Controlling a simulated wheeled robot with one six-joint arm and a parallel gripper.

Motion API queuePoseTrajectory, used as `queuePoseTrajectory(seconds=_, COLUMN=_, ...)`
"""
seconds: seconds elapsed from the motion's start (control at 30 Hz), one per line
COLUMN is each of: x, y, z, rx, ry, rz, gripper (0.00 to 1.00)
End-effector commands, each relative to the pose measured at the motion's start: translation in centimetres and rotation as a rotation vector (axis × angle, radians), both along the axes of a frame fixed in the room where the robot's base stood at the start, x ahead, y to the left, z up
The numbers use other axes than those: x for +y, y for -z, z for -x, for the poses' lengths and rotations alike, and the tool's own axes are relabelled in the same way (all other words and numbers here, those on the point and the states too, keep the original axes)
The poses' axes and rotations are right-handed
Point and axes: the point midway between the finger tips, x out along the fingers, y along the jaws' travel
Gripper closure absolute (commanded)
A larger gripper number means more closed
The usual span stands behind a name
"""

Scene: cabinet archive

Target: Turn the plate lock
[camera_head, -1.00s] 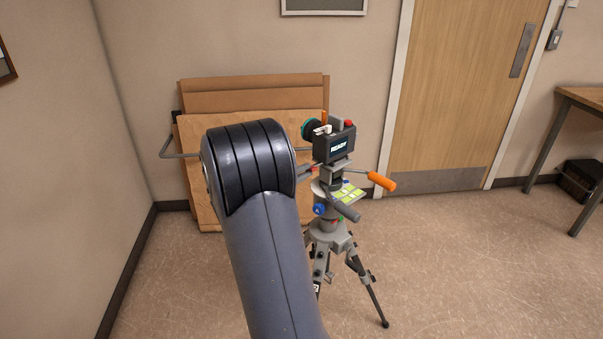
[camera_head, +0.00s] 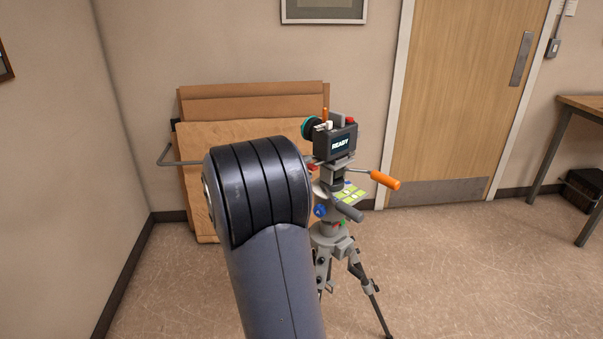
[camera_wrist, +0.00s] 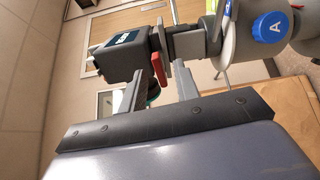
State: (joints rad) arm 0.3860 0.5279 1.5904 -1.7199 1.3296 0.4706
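The tripod-mounted device with a READY screen (camera_head: 342,143) stands upright right of my arm in the head view. It shows sideways in the wrist view (camera_wrist: 125,45). A red lever (camera_wrist: 159,70), which looks like the plate lock, sits beside the device body at its mount. Its red end also shows next to my arm in the head view (camera_head: 313,167). My gripper (camera_wrist: 150,84) is open, with its grey fingers apart and the red lever between them. I cannot tell whether they touch it. My arm hides the gripper in the head view.
An orange handle (camera_head: 385,180) and a grey handle (camera_head: 348,211) stick out from the tripod head. A blue knob marked A (camera_wrist: 270,27) is close by. Boards (camera_head: 235,133) lean on the wall behind. Floor to the right is open, before the door (camera_head: 455,95).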

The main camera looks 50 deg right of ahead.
Motion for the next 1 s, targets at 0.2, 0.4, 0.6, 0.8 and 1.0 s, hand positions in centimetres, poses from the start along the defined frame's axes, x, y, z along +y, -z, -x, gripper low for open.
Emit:
queuePoseTrajectory(seconds=0.2, x=0.1, y=0.0, z=0.0, rx=0.001, ry=0.000, rz=0.000, gripper=0.70)
queuePoseTrajectory(seconds=0.4, x=1.6, y=0.2, z=-0.3, rx=0.000, ry=-0.003, rz=0.001, gripper=0.70)
queuePoseTrajectory(seconds=0.6, x=3.6, y=0.1, z=-0.4, rx=-0.001, ry=-0.003, rz=0.001, gripper=0.70)
queuePoseTrajectory(seconds=0.8, x=5.5, y=0.1, z=-0.6, rx=0.000, ry=-0.002, rz=0.000, gripper=0.70)
queuePoseTrajectory(seconds=1.0, x=6.0, y=0.0, z=-0.6, rx=0.001, ry=-0.001, rz=0.000, gripper=0.70)
